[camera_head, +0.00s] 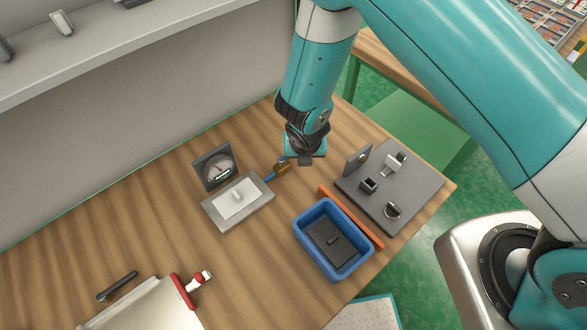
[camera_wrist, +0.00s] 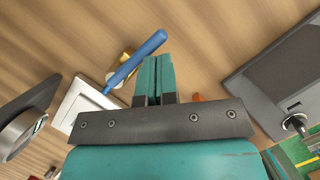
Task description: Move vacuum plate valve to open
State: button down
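The vacuum plate valve has a brass body (camera_head: 282,168) and a blue lever handle (camera_head: 270,177), at the right corner of a grey plate with a white top (camera_head: 226,209). In the wrist view the blue handle (camera_wrist: 136,62) lies slantwise across the brass body (camera_wrist: 127,54), just left of the fingertips. My gripper (camera_head: 300,158) is above the table, right beside the valve. Its teal fingers (camera_wrist: 158,62) are together with nothing visible between them. Whether they touch the handle is unclear.
A dial gauge (camera_head: 216,169) stands behind the plate. A blue bin (camera_head: 303,226) with a dark block sits in front to the right, beside an orange strip (camera_head: 350,217). A grey board (camera_head: 420,190) with small fixtures is farther right.

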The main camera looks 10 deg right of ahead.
jog(key=shift+w, duration=0.25)
dwell(0.3)
dwell(0.4)
jog(key=shift+s+a, duration=0.35)
jog(key=shift+a, duration=0.35)
jog(key=s+d, duration=0.1)
jog(key=s+d+r, duration=0.1)
jog(key=s, duration=0.1)
jog(key=shift+s+d, duration=0.3)
jog(key=d+b+v, duration=0.1)
jog(key=d+v, duration=0.1)
jog(key=v, duration=0.6)
jog(key=shift+r, duration=0.5)
jog(key=shift+w, duration=0.1)
dwell(0.6)
